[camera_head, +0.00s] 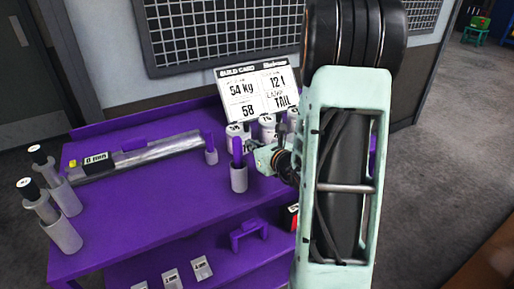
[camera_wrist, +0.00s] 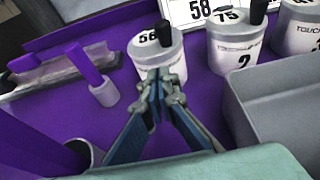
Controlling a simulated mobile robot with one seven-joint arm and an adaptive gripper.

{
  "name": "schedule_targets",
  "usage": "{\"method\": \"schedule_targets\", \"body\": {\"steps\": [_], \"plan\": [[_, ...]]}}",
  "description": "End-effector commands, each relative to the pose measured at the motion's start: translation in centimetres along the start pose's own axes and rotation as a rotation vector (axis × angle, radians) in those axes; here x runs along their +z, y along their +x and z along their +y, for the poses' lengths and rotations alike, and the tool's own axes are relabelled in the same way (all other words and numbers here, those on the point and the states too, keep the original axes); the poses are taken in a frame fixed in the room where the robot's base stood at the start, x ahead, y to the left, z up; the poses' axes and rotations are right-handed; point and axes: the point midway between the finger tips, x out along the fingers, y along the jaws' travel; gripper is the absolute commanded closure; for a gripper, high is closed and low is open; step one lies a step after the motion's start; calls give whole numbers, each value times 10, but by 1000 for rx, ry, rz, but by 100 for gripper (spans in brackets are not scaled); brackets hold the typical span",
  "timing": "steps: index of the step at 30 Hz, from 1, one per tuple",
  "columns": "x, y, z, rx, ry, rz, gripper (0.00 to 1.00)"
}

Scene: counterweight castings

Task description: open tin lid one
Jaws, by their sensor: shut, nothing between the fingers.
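Three pale round tins stand in a row on the purple bench. The left tin (camera_wrist: 155,58) has a lid (camera_wrist: 146,39) marked 56 with an upright black knob (camera_wrist: 164,33). Its front number is hidden behind my fingers. The middle tin (camera_wrist: 235,47) is marked 2, and its lid reads 75 with a black knob. The right tin (camera_wrist: 298,32) is partly cut off. All the lids that show sit on their tins. My gripper (camera_wrist: 160,76) is shut and empty, its tips in front of the left tin. I cannot tell whether they touch. In the head view my gripper (camera_head: 258,150) is partly hidden by my arm.
A build card (camera_head: 258,92) stands behind the tins. A grey open box (camera_wrist: 278,95) is close on the right in the wrist view. A grey cup (camera_head: 239,179) with a purple handle stands left of my gripper. The purple bench top (camera_head: 150,205) is clear in the middle left.

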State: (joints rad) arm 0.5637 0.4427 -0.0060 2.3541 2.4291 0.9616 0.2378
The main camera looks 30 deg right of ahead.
Motion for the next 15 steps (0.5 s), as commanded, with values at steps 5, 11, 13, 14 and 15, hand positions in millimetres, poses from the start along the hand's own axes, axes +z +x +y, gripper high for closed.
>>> {"method": "schedule_targets", "body": {"steps": [5,11,13,14,15], "plan": [[0,21,0,1,1,0,100],[0,28,0,0,1,1,100],[0,28,0,0,1,1,100],[0,28,0,0,1,0,100],[0,28,0,0,1,0,100]]}}
